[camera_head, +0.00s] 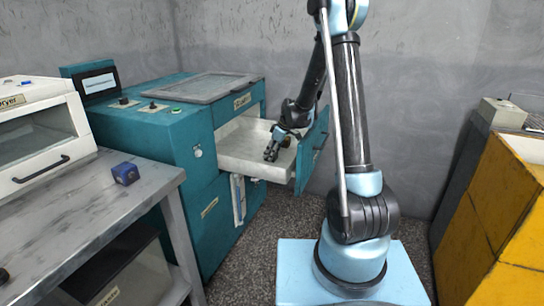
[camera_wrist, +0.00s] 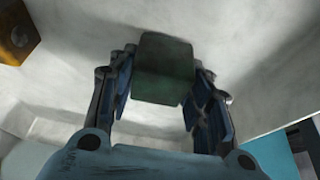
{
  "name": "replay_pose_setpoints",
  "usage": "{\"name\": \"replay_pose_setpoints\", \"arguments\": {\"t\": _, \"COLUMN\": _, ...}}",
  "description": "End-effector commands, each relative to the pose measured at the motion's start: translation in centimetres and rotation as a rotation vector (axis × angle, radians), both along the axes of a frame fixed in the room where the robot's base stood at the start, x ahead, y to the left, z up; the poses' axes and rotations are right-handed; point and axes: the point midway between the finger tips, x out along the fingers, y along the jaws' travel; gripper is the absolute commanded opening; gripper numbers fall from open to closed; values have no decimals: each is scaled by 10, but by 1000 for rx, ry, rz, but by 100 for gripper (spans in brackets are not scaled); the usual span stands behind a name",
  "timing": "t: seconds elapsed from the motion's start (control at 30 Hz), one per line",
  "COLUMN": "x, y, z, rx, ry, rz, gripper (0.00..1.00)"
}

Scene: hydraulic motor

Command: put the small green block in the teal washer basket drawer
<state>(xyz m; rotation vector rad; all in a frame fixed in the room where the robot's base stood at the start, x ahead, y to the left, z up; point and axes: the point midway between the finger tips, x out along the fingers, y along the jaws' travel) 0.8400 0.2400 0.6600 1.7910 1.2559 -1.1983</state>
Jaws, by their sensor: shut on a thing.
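The teal washer (camera_head: 165,140) stands against the back wall with its white basket drawer (camera_head: 238,152) pulled out to the right. My gripper (camera_head: 271,153) reaches down into the open drawer. In the wrist view my gripper (camera_wrist: 163,90) is shut on the small dark green block (camera_wrist: 164,68), with a finger on each side. The pale inside of the drawer (camera_wrist: 70,65) fills most of the wrist view behind the block. Whether the block touches the drawer floor I cannot tell. In the head view the block is not clearly visible.
An orange block (camera_wrist: 16,35) with a dark round mark is at the upper left of the wrist view. A blue block (camera_head: 125,173) sits on the grey bench (camera_head: 85,210), beside a white dryer (camera_head: 40,135). A yellow cabinet (camera_head: 500,215) stands at right.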

Motion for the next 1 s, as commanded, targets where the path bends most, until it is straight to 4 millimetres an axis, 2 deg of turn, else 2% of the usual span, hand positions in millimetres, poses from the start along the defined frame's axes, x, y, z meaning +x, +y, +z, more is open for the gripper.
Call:
{"name": "replay_pose_setpoints", "arguments": {"t": 0.1, "x": 0, "y": 0, "z": -9, "rx": 0, "ry": 0, "rz": 0, "gripper": 7}}
{"name": "replay_pose_setpoints", "arguments": {"t": 0.43, "x": 0, "y": 0, "z": -11, "rx": 0, "ry": 0, "rz": 0, "gripper": 7}}
{"name": "replay_pose_setpoints", "arguments": {"t": 0.47, "x": 0, "y": 0, "z": -11, "rx": 0, "ry": 0, "rz": 0, "gripper": 52}}
{"name": "replay_pose_setpoints", "arguments": {"t": 0.5, "x": 0, "y": 0, "z": -11, "rx": 0, "ry": 0, "rz": 0, "gripper": 61}}
{"name": "replay_pose_setpoints", "arguments": {"t": 0.53, "x": 0, "y": 0, "z": -11, "rx": 0, "ry": 0, "rz": 0, "gripper": 66}}
{"name": "replay_pose_setpoints", "arguments": {"t": 1.0, "x": -1, "y": -1, "z": -5, "rx": 0, "ry": 0, "rz": 0, "gripper": 66}}
